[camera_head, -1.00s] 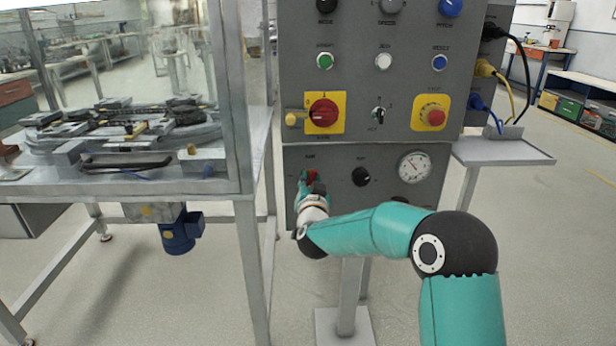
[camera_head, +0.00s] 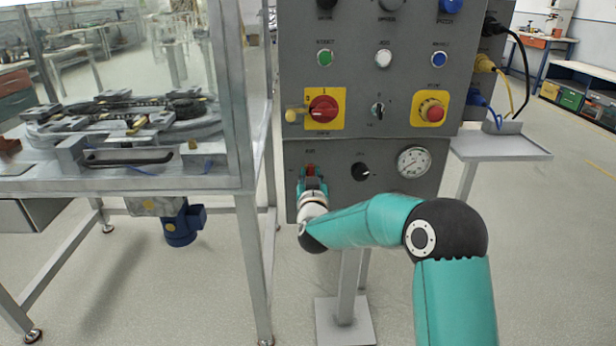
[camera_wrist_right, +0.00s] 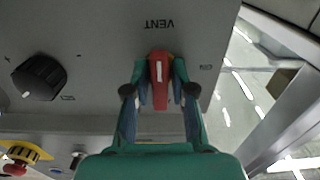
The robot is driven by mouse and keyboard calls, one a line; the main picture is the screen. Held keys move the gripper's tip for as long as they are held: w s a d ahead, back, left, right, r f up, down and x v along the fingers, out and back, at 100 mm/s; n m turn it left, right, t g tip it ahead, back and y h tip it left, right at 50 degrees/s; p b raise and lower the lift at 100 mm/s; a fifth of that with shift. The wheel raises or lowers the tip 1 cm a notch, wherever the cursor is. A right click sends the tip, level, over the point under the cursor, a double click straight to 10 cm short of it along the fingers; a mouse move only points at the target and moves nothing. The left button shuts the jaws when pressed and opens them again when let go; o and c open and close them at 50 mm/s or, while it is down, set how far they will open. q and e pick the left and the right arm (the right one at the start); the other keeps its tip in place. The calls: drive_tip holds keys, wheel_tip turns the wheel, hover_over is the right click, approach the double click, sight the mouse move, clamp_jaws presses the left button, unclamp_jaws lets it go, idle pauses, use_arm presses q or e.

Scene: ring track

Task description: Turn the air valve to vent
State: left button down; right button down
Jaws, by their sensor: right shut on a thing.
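The air valve (camera_head: 310,170) is a red handle on the lower grey panel, at its left side, mostly hidden by my gripper in the head view. In the right wrist view the red handle (camera_wrist_right: 160,82) has a white stripe and lies along the picture's vertical. The upside-down VENT label (camera_wrist_right: 160,23) is just above it there, in line with the handle. My right gripper (camera_head: 312,184) is shut on the handle, one finger on each side, as the right wrist view also shows (camera_wrist_right: 160,95). My left gripper is not in view.
A black knob (camera_head: 361,172) and a pressure gauge (camera_head: 413,162) sit right of the valve. Above is a red rotary switch (camera_head: 323,109) on yellow and a red stop button (camera_head: 431,111). A framed, glazed machine table (camera_head: 245,215) stands close on the left.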

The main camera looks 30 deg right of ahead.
drive_tip(key=shift+w+r, duration=0.1)
drive_tip(key=shift+r, duration=0.05)
drive_tip(key=c, duration=1.1)
unclamp_jaws()
drive_tip(key=shift+a, duration=0.1)
drive_tip(key=shift+c, duration=0.2)
drive_tip(key=v, duration=1.2)
drive_tip(key=shift+f, duration=0.2)
drive_tip(key=shift+d+f, duration=0.1)
drive_tip(key=shift+d, duration=0.1)
